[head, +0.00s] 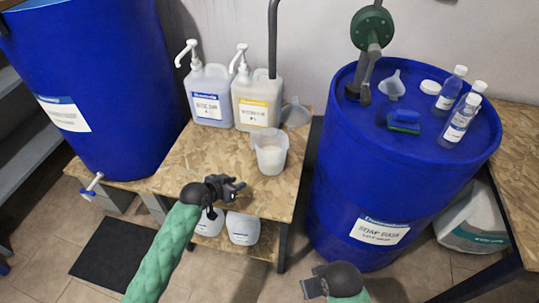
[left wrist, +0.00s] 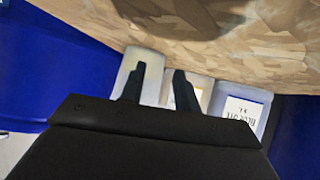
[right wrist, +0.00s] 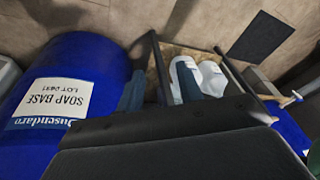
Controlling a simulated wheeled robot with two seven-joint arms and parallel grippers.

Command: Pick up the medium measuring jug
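The measuring jug (head: 270,152) is a translucent, pale cup with whitish contents. It stands upright near the front right of the wooden bench top (head: 190,160). My left gripper (head: 240,188) is in front of the bench, to the left of the jug and apart from it. In the left wrist view its two fingers (left wrist: 159,70) are spread with nothing between them. A pale shape beside and behind the left finger there looks like the jug (left wrist: 128,62). My right gripper (head: 308,288) is low at the bottom of the head view. Its fingers (right wrist: 160,90) are apart and empty.
Two pump jerrycans, one blue-labelled (head: 208,95) and one yellow-labelled (head: 257,102), stand behind the jug. A grey funnel (head: 295,115) lies near the right edge. Blue drums (head: 105,95) and (head: 345,185) flank the bench. White containers (head: 243,228) sit below.

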